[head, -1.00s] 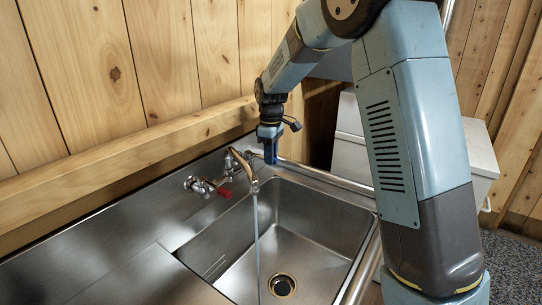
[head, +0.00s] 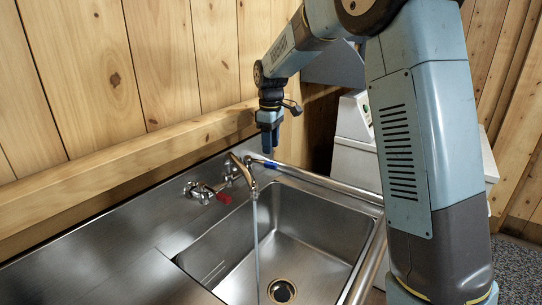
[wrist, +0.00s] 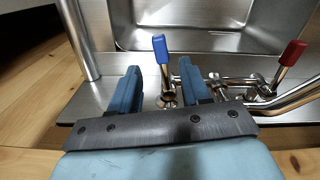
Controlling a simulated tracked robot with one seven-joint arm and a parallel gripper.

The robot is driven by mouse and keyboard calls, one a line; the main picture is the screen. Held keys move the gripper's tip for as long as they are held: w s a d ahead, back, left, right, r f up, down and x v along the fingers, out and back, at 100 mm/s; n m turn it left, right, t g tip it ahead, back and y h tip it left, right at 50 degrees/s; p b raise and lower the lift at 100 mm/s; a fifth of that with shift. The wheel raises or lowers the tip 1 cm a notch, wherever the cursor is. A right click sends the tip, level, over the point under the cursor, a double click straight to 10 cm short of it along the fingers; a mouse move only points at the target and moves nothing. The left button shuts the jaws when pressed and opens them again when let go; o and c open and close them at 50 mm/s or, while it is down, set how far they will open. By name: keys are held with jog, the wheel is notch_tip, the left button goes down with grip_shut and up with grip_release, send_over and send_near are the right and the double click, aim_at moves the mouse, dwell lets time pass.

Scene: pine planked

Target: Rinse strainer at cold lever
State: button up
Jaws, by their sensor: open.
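The blue lever (head: 266,163) lies behind the spout at the sink's back rim. In the wrist view the blue lever (wrist: 161,50) shows between my finger lines, beyond the tips. My gripper (head: 268,151) is open and empty, pointing down just above the blue lever; it also shows in the wrist view (wrist: 158,72). The red lever (head: 224,197) is at the tap's left; it shows at right in the wrist view (wrist: 292,53). Water (head: 256,240) runs from the spout (head: 243,170). A round drain (head: 282,291) is in the basin floor; I cannot make out a separate strainer.
The steel basin (head: 310,235) holds no loose objects that I see. A steel drainboard (head: 150,275) lies to its left. A wooden ledge (head: 100,175) runs along the plank wall behind. A metal rail (head: 330,180) and a white unit (head: 357,165) stand right of my gripper.

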notch_tip(320, 180, up, 7)
jog(key=shift+r, duration=0.2)
dwell(0.4)
